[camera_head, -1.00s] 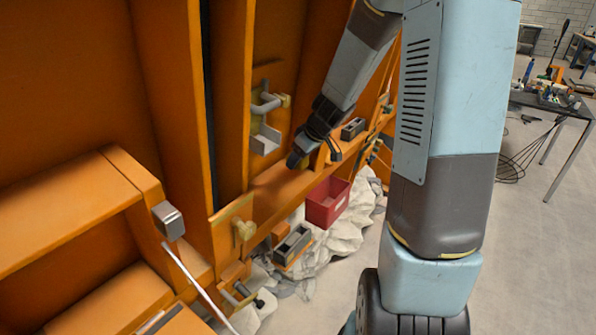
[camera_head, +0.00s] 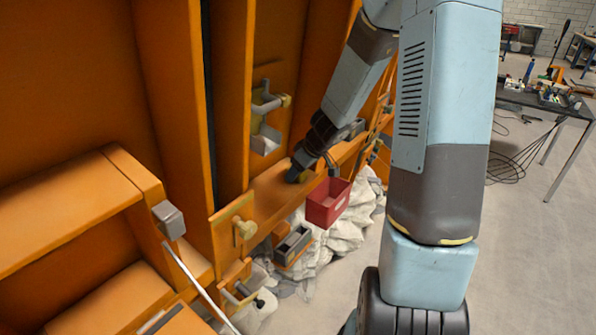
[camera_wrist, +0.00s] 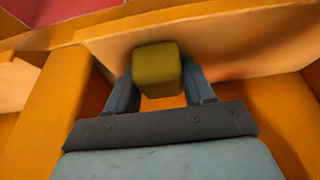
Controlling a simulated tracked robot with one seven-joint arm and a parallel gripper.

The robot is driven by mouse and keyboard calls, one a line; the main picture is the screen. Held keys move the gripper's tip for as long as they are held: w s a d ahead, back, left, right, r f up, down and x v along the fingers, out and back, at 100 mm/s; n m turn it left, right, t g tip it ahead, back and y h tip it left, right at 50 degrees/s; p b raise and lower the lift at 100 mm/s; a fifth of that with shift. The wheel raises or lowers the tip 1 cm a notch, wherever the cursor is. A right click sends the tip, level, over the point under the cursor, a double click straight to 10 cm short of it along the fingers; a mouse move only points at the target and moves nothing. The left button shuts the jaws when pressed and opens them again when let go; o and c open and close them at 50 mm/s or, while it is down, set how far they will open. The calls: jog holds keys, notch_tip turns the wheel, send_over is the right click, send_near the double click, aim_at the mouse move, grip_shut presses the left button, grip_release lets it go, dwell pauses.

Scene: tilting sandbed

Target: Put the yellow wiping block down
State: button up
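The yellow wiping block (camera_wrist: 157,68) sits between the two fingers of my gripper (camera_wrist: 162,88) in the wrist view. The fingers lie along its two sides, and it appears gripped. In the head view my gripper (camera_head: 294,176) points down at the orange ledge (camera_head: 262,200). The block is mostly hidden there by the gripper. The block is at or very close to the ledge surface; I cannot tell whether it touches.
A red bin (camera_head: 328,203) hangs just right of the ledge. A grey handle bracket (camera_head: 266,138) is on the wall behind. A grey box (camera_head: 293,243) is below. The ledge's near stretch is clear.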

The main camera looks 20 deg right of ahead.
jog(key=o, duration=0.4)
jog(key=shift+r, duration=0.15)
jog(key=v, duration=1.2)
jog(key=shift+s+a+r+m+t+h, duration=0.15)
jog(key=shift+s+a+r+m+h, duration=0.75)
jog(key=shift+s+r, duration=2.3)
jog(key=shift+s+a+r+m+t+h, duration=0.1)
jog(key=shift+s+a+r+m+h, duration=0.25)
jog(key=shift+s+r+m, duration=2.8)
jog(key=shift+s+a+r+n+t+h, duration=0.15)
jog(key=shift+s+a+r+n+h, duration=0.6)
jog(key=shift+s, duration=4.65)
jog(key=shift+d+r+m, duration=0.15)
jog(key=shift+r+m, duration=0.05)
jog(key=shift+m, duration=0.1)
